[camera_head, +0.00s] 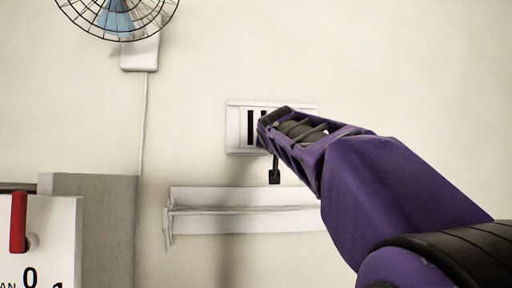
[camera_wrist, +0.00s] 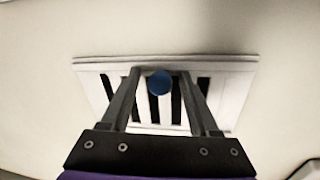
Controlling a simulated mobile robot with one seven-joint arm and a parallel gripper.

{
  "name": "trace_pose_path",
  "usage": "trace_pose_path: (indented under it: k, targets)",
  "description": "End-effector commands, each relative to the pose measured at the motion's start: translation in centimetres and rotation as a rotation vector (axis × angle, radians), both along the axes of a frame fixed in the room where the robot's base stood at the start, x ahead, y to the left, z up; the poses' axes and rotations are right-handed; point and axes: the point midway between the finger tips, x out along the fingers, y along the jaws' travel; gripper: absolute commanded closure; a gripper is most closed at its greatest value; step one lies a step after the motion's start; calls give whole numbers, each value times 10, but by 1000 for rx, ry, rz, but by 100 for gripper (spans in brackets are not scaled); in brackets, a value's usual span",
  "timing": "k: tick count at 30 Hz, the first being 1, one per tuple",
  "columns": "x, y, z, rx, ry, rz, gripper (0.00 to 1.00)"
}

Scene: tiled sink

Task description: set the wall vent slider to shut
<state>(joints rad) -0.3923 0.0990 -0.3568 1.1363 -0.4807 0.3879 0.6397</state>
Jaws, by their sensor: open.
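The white wall vent (camera_head: 234,130) is on the wall behind my gripper, with dark slots showing. In the wrist view the vent plate (camera_wrist: 235,86) fills the middle, with several dark slots between white bars. A round blue knob (camera_wrist: 160,83) stands at the vent's upper middle. My gripper (camera_wrist: 160,76) is open, with one finger on each side of the knob; I cannot tell whether either touches it. In the head view my purple gripper (camera_head: 266,130) covers the right part of the vent and hides the knob.
A white wall shelf (camera_head: 240,222) runs below the vent and my gripper. A wire-cage fan (camera_head: 117,18) is at the upper left. A white panel with a red handle (camera_head: 18,222) is at the lower left. The wall right of the vent is bare.

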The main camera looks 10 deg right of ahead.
Motion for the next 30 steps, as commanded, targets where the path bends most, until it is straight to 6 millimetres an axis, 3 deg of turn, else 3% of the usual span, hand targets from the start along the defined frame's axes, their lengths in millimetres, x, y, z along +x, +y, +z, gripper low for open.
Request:
trace_pose_path:
  k: [3,13,30]
  targets:
    - [0,0,0,0,0,0,42]
    - [0,0,0,0,0,0,100]
    - [0,0,0,0,0,-1,100]
